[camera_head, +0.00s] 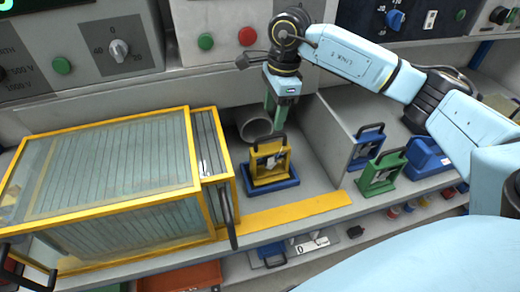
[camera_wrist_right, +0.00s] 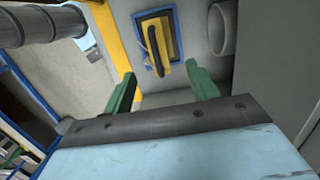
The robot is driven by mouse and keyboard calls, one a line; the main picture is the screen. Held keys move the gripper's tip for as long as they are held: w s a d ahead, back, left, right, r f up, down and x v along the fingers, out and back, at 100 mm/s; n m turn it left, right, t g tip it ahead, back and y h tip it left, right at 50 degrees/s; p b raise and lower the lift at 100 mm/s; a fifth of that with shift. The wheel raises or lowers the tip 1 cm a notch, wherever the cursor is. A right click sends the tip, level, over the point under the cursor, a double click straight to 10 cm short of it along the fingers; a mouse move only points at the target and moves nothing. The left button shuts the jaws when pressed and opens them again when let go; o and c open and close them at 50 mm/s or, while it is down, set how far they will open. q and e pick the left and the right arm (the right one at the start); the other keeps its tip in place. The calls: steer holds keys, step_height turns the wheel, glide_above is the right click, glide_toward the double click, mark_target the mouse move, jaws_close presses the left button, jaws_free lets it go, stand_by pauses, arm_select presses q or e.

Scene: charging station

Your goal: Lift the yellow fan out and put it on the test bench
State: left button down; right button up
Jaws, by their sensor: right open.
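The yellow fan (camera_head: 270,164) has a dark handle on top and sits upright in a blue tray (camera_head: 272,188) in the middle bay of the bench. The fan also shows in the right wrist view (camera_wrist_right: 162,68), seen from above in its blue frame. My right gripper (camera_head: 275,122) has green fingers and hangs just above and behind the fan's handle. In the right wrist view its fingers (camera_wrist_right: 163,88) are spread apart, with nothing between them and the fan beyond. My left gripper is not in view. I cannot tell which surface is the test bench.
A yellow-framed glass case (camera_head: 110,165) stands close left of the fan. A grey pipe (camera_head: 254,124) lies behind it. A grey partition (camera_head: 325,143) stands right, with a blue unit (camera_head: 368,144) and a green unit (camera_head: 382,172) beyond. A yellow strip (camera_head: 290,212) marks the front edge.

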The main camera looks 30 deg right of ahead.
glide_above(271, 148)
step_height(271, 148, down, 7)
steer(key=shift+s+r, duration=0.1)
steer(key=shift+f, duration=0.35)
step_height(271, 148, down, 2)
steer(key=shift+d+f, duration=0.1)
step_height(271, 148, down, 2)
steer(key=shift+f, duration=0.55)
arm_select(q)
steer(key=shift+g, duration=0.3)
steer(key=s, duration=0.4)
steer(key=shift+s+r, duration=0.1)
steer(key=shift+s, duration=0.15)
arm_select(e)
jaws_close()
